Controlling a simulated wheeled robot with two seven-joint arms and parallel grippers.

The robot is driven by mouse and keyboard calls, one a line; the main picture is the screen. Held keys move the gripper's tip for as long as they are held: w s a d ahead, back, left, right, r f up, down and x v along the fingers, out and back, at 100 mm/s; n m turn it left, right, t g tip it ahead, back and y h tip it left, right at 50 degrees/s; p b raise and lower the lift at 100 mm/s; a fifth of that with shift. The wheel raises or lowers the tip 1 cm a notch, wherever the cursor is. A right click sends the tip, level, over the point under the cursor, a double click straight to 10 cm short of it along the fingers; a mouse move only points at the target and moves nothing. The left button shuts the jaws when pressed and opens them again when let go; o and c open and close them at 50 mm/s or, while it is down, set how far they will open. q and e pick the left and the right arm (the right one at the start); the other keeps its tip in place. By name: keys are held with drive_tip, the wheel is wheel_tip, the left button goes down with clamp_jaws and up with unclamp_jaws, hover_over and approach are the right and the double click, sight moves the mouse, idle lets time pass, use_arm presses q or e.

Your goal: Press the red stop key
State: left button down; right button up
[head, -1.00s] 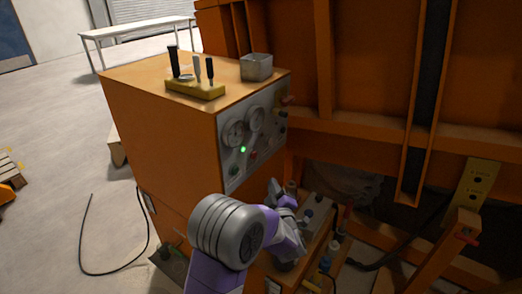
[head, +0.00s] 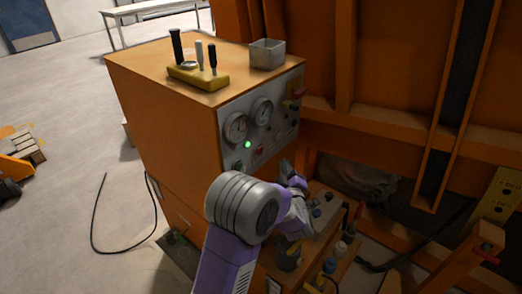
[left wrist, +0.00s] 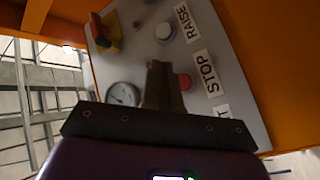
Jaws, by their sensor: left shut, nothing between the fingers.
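The red stop key (head: 259,149) is a small round button low on the grey panel of the orange cabinet. In the left wrist view the red key (left wrist: 185,82) sits beside a STOP label (left wrist: 207,73), partly behind my fingers. My left gripper (head: 287,170) is shut and empty, just below and to the right of the key in the head view. In the left wrist view my shut fingers (left wrist: 160,68) point at the panel, overlapping the key's left edge. I cannot tell any contact. My right gripper is not in view.
The panel (left wrist: 145,60) also carries gauges (head: 236,128), a lit green lamp (head: 248,145), a RAISE button (left wrist: 165,31) and a red switch on yellow (left wrist: 103,35). A grey bin (head: 267,54) and a yellow tool holder (head: 198,76) stand on the cabinet. Orange frame beams rise at right.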

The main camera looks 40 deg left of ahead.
sight(259, 150)
use_arm(q)
drive_tip(key=a, duration=0.6)
drive_tip(key=shift+w+a, duration=0.3)
idle(1.8)
drive_tip(key=shift+a+b, duration=0.4)
drive_tip(key=shift+b, duration=0.15)
drive_tip(key=shift+a+b, duration=0.3)
drive_tip(key=shift+a, duration=0.2)
idle(0.4)
idle(0.3)
drive_tip(key=shift+d, duration=0.9)
